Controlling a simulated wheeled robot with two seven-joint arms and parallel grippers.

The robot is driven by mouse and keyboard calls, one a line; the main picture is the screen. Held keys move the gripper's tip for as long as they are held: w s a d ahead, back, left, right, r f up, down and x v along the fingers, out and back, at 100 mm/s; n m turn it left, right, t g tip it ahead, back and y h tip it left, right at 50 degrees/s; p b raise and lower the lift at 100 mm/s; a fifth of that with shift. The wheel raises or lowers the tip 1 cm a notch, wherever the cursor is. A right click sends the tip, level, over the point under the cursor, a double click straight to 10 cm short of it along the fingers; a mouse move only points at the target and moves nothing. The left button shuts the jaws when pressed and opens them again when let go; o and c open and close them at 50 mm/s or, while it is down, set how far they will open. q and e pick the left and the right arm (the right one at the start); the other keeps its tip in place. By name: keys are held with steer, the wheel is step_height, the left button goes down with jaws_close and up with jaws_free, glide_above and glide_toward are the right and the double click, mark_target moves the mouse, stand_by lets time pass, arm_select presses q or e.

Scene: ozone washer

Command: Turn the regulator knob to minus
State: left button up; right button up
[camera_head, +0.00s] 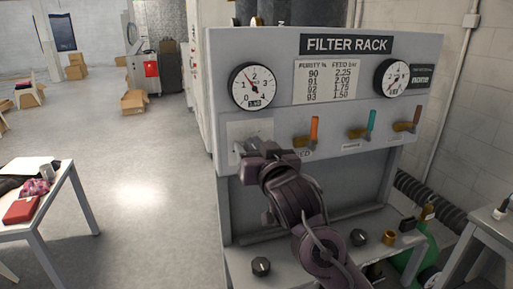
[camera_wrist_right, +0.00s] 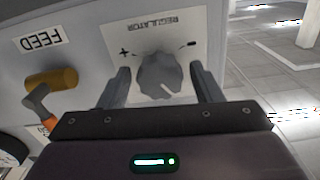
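The grey, lobed regulator knob (camera_wrist_right: 158,76) sits on a white plate (camera_wrist_right: 215,18) marked REGULATOR. The plate appears upside down in the right wrist view, with plus at the left and minus at the right. A pale mark on the knob points down and slightly right there. My right gripper (camera_wrist_right: 162,84) is open, one finger on each side of the knob, with narrow gaps seeming to show; contact is unclear. In the head view my right gripper (camera_head: 243,148) reaches the plate and hides the knob. My left gripper is not in view.
A round gauge (camera_head: 254,87) is above the knob, and another gauge (camera_head: 392,77) is at the panel's right. An orange-handled FEED valve (camera_head: 313,131) is close beside my gripper. Loose dark knobs (camera_head: 261,266) lie on the shelf below.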

steer(key=c, duration=0.9)
steer(key=shift+n, duration=0.4)
steer(key=n+b, duration=0.1)
steer(key=n, duration=0.1)
steer(key=shift+f+n, duration=0.1)
steer(key=shift+n, duration=0.3)
steer(key=n+b, duration=0.2)
steer(key=n, duration=0.1)
steer(key=shift+n, duration=0.3)
steer(key=n+b, duration=0.2)
steer(key=n, duration=0.1)
steer(key=shift+n, duration=0.3)
steer(key=n+b, duration=0.2)
steer(key=n, duration=0.1)
steer(key=shift+f+n, duration=0.1)
steer(key=shift+n, duration=0.2)
steer(key=n+b, duration=0.2)
steer(key=n, duration=0.3)
steer(key=shift+n+b, duration=0.3)
steer(key=shift+n, duration=0.1)
steer(key=shift+a, duration=0.1)
